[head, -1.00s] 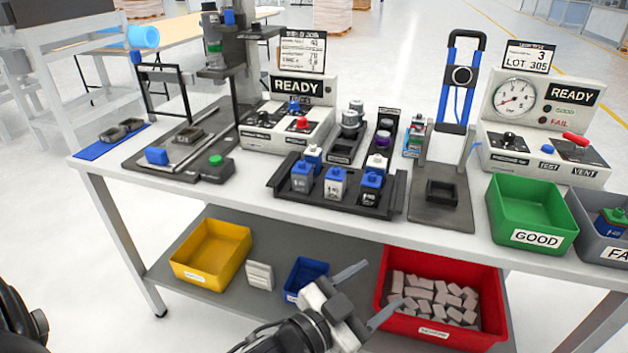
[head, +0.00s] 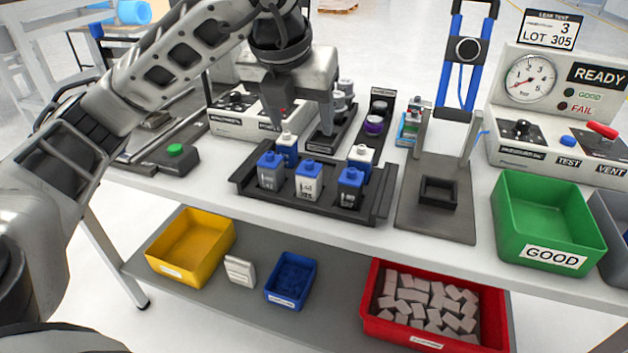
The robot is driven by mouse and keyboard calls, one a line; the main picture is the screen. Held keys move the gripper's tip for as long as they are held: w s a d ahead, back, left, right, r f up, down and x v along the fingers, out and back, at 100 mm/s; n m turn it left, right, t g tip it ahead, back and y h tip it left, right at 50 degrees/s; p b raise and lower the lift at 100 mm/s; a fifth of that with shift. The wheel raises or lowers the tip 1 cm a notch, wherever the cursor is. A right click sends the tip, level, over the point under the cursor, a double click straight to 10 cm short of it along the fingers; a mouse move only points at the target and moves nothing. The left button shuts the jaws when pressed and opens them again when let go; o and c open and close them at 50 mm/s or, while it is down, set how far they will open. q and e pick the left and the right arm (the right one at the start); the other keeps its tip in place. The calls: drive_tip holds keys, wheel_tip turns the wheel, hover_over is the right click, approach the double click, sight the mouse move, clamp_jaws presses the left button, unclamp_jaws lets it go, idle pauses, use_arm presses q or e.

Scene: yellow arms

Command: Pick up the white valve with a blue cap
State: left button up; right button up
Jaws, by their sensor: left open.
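The white valve with a blue cap (head: 308,184) stands upright in the middle of the front row of a black tray (head: 240,181) on the bench. A grey blue-capped valve (head: 270,171) stands to its left and a dark blue-capped valve (head: 350,188) to its right. Two blue valves with white caps stand behind, one at the left (head: 287,149) and one at the right (head: 361,160). My left gripper (head: 301,127) is open and empty, pointing down above and behind the white valve, near the left white-capped valve. My right gripper is not in view.
A black fixture (head: 437,218) with a blue-handled post, a gauge box (head: 528,90) and a green GOOD bin (head: 545,215) stand to the right. Yellow (head: 190,246), blue (head: 291,278) and red (head: 435,305) bins sit on the lower shelf. My left arm covers the bench's left part.

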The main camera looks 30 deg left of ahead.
sight(308, 164)
use_arm(q)
drive_tip(key=x, duration=1)
drive_tip(key=shift+s, duration=0.1)
drive_tip(key=shift+a+x, duration=0.2)
drive_tip(key=shift+x, duration=2.4)
drive_tip(key=c, duration=1.1)
